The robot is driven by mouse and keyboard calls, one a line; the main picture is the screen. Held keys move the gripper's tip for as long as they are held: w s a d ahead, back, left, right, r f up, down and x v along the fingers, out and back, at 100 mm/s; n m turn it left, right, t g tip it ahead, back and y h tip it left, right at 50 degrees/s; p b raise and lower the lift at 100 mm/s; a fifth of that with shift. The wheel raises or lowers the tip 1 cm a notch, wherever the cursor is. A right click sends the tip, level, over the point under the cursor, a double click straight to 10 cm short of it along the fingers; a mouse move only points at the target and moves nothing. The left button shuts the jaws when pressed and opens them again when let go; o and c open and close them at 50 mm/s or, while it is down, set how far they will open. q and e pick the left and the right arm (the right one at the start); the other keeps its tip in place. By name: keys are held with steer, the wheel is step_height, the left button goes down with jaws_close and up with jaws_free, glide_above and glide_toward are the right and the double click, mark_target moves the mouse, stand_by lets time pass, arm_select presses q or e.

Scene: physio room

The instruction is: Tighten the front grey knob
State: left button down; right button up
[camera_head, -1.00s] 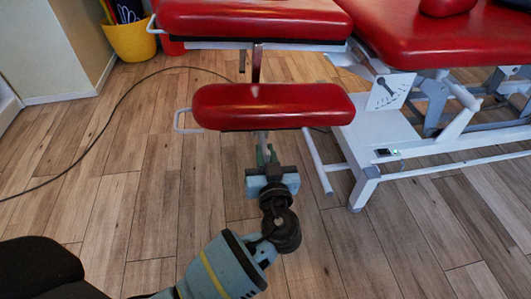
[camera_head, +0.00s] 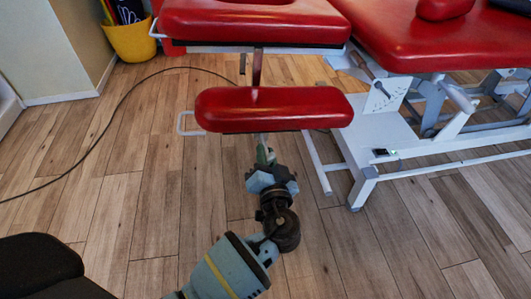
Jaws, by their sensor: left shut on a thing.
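My left gripper (camera_head: 267,168) is below the front edge of a small red padded cushion (camera_head: 272,108) of the treatment table. Its jaws are shut at the lower end of the cushion's grey post (camera_head: 262,141). The knob itself is hidden by the gripper, so I cannot see its surface. The gripper body is tilted, rolled relative to the cushion's edge. My right gripper is not in view.
A larger red cushion (camera_head: 250,22) lies behind, and the red table top (camera_head: 450,40) with its white frame (camera_head: 375,135) is to the right. A yellow bucket (camera_head: 131,40) stands back left. A black cable (camera_head: 100,135) crosses the wooden floor, which is otherwise clear at front.

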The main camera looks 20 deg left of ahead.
arm_select(q)
steer(key=m+p, duration=0.2)
steer(key=m, duration=0.3)
steer(key=shift+m, duration=0.3)
steer(key=m+p, duration=0.1)
steer(key=m, duration=0.3)
steer(key=shift+m+p, duration=0.55)
steer(key=shift+m, duration=0.75)
steer(key=c, duration=1.4)
jaws_free()
